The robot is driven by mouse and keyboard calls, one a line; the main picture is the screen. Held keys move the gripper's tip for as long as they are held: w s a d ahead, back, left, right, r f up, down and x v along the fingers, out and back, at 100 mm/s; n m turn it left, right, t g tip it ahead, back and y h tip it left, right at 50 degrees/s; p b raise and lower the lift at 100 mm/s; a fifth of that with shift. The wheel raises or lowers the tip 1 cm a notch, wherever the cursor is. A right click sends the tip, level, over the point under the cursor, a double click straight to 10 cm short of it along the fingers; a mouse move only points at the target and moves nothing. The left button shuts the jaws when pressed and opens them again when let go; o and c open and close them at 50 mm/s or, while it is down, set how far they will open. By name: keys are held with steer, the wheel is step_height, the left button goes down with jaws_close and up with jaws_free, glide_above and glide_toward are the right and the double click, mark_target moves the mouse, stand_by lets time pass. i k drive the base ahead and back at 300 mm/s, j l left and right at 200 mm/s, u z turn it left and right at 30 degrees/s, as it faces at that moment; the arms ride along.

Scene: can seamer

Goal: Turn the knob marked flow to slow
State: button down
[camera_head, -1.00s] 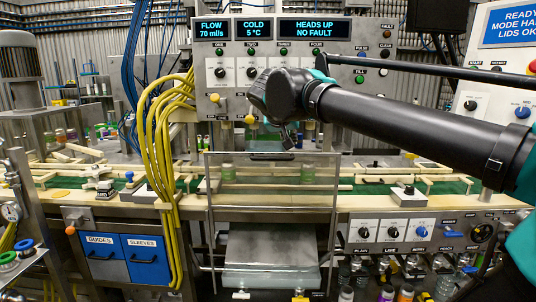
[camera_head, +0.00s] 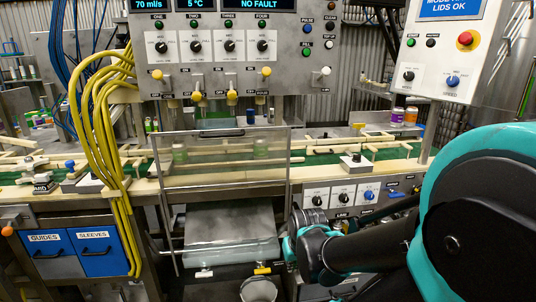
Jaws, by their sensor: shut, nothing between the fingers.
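The lower front panel has a row of dark and blue knobs on white plates: a left black knob (camera_head: 317,200), a middle black knob (camera_head: 343,197) and a blue knob (camera_head: 368,195). The upper panel has several black knobs (camera_head: 195,47) headed ONE to FOUR. I cannot read which knob is marked flow. The display (camera_head: 151,5) reads 70 ml/s. My gripper (camera_head: 301,217) is shut and empty, low in front of the machine, just below and left of the lower knobs. My arm comes in from the right and hides part of the lower panel.
A clear guard (camera_head: 222,165) stands left of my gripper, above a metal chute (camera_head: 232,225). Yellow hoses (camera_head: 100,130) hang at the left. A control box (camera_head: 445,50) with a red button is at the upper right. Blue drawers (camera_head: 104,250) are lower left.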

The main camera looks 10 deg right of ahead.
mark_target(317, 200)
steer(key=i+l+z, duration=0.1)
steer(key=z, duration=0.25)
steer(key=i+l+z, duration=0.15)
steer(key=z, duration=0.2)
steer(key=i+l+z, duration=0.3)
steer(key=k+j, duration=0.05)
steer(key=k, duration=0.05)
